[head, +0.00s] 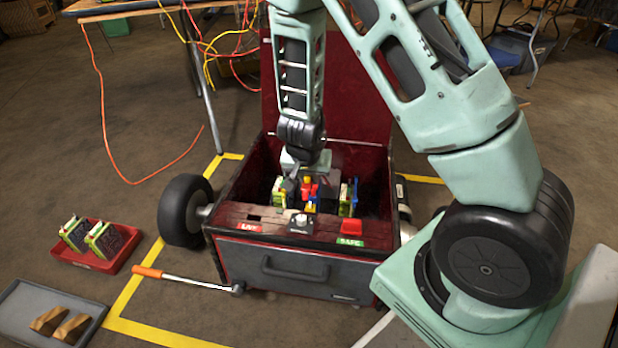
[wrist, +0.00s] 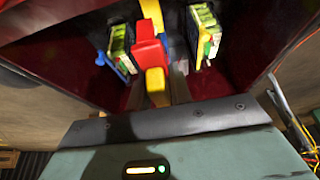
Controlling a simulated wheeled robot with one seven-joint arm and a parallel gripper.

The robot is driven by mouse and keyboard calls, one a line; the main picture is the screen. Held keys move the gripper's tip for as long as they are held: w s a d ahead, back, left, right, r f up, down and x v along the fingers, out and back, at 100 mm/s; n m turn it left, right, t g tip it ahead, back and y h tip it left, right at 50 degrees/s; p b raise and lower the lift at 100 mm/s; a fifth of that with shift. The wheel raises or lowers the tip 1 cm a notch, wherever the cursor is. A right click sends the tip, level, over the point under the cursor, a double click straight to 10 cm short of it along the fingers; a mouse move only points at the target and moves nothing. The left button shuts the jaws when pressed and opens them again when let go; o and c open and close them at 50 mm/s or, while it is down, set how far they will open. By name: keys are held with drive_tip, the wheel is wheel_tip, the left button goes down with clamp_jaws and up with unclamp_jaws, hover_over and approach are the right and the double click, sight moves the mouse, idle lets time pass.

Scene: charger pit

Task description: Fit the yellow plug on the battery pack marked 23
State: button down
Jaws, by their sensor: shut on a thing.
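My gripper (wrist: 158,90) is shut on a yellow plug (wrist: 157,82), down inside the open red-lined pit. In the head view, yellow also shows beside my gripper (head: 305,180). A red block-like part (wrist: 148,52) sits close by the held plug, with another yellow piece (wrist: 152,12) beyond it. In the wrist view, one green-and-black battery pack (wrist: 119,42) stands to the left, with a blue part beside it. Another pack (wrist: 203,32) stands to the right. No number 23 is readable. The held plug looks apart from both packs; its underside is hidden.
A red tray (head: 75,262) with two packs, a grey tray (head: 30,308) and an orange-handled tool (head: 150,272) lie left. Cables hang behind.

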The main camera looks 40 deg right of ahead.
sight(306, 182)
drive_tip(key=shift+r, duration=0.1)
idle(0.3)
drive_tip(key=shift+f+b, duration=1.75)
drive_tip(key=shift+f, duration=0.35)
drive_tip(key=shift+w+r, duration=0.1)
drive_tip(key=shift+r, duration=0.05)
drive_tip(key=shift+w+d+r+p, duration=0.1)
drive_tip(key=shift+w+p, duration=0.6)
drive_tip(key=shift+p, duration=0.3)
drive_tip(key=w+p, duration=0.3)
drive_tip(key=p, duration=0.1)
drive_tip(key=w+p, duration=0.4)
drive_tip(key=p, duration=0.1)
drive_tip(key=w+d+p, duration=0.1)
drive_tip(key=w+p, duration=0.3)
drive_tip(key=shift+w, duration=0.1)
drive_tip(key=shift+w+d+f+p, duration=0.15)
drive_tip(key=shift+w+p, duration=0.25)
drive_tip(key=shift+w, duration=0.25)
drive_tip(key=shift+w+f+p, duration=0.15)
drive_tip(key=shift+w+p, duration=0.25)
drive_tip(key=shift+w, duration=0.2)
drive_tip(key=shift+f+b, duration=0.9)
drive_tip(key=shift+f, duration=0.5)
